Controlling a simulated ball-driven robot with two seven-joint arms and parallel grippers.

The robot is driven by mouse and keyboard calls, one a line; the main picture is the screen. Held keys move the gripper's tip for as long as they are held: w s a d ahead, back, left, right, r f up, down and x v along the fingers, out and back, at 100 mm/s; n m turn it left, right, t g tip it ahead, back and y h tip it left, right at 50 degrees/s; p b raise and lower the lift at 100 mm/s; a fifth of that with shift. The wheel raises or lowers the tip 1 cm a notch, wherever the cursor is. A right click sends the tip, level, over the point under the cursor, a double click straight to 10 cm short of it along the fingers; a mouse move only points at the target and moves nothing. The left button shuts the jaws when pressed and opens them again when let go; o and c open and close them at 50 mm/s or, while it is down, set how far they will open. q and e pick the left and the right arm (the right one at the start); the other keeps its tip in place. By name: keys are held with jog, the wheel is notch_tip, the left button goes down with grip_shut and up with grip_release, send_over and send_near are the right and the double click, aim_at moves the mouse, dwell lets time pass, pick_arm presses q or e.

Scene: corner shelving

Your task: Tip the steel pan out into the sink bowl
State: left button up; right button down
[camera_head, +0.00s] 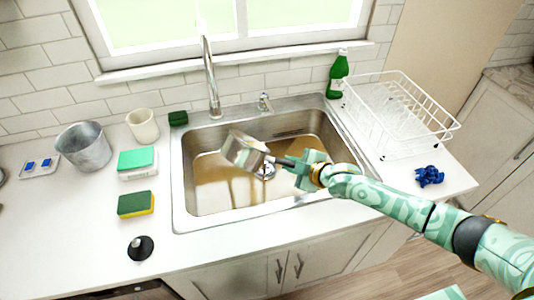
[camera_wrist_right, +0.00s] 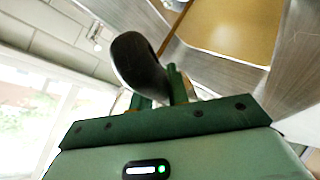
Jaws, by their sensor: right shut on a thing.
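The steel pan (camera_head: 243,151) is in the air over the sink bowl (camera_head: 178,190), clearly tilted. My right gripper (camera_head: 292,163) is shut on its dark handle and reaches in from the right. In the right wrist view the handle (camera_wrist_right: 140,65) stands between the green fingers (camera_wrist_right: 162,92). What is inside the pan cannot be seen. The floor of the sink bowl looks brown, partly hidden by the pan and gripper. My left gripper is not in view.
The faucet (camera_head: 210,75) rises behind the bowl. A green bottle (camera_head: 338,74) and a white dish rack (camera_head: 395,115) stand right, with a blue cloth (camera_head: 429,176) nearby. A metal bucket (camera_head: 84,148), white cup (camera_head: 143,125) and sponges (camera_head: 136,204) stand left.

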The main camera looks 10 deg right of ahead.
jog(key=shift+m+g+y+b, duration=0.4)
jog(key=shift+m+y+b, duration=0.3)
jog(key=shift+b, duration=1.15)
